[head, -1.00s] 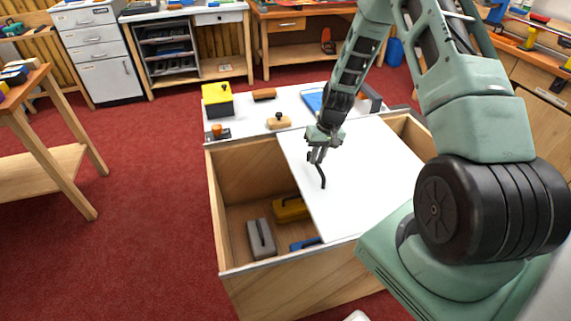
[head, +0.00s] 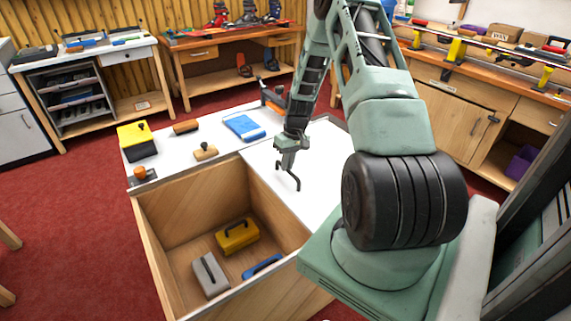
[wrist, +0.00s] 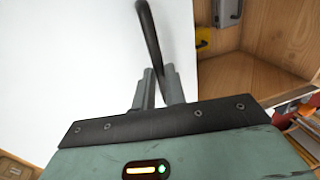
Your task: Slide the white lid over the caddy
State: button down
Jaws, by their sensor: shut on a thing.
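The caddy (head: 183,196) is a wooden box, open on its left side. The white lid (head: 322,140) lies flat over its right part, and my arm hides much of the lid's near right area. My gripper (head: 284,165) is over the lid, shut on its dark bent handle (head: 297,180). In the wrist view the fingers of my gripper (wrist: 158,88) close on the handle (wrist: 150,35), with the white lid (wrist: 60,60) below and to the left. The open caddy (wrist: 240,75) shows at the right there.
Inside the caddy are a grey tool (head: 210,275), a yellow tool (head: 238,236) and a blue tool (head: 262,266). Behind it, a white surface (head: 185,165) holds a yellow-black box (head: 137,140), a blue cloth-like item (head: 244,127) and wooden-handled tools.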

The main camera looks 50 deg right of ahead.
jog(key=c, duration=1.5)
grip_release()
jog(key=shift+o, duration=0.2)
jog(key=s+d+r+b, duration=0.1)
jog(key=d+r, duration=0.2)
jog(key=r, duration=1.4)
jog(key=shift+d, duration=0.15)
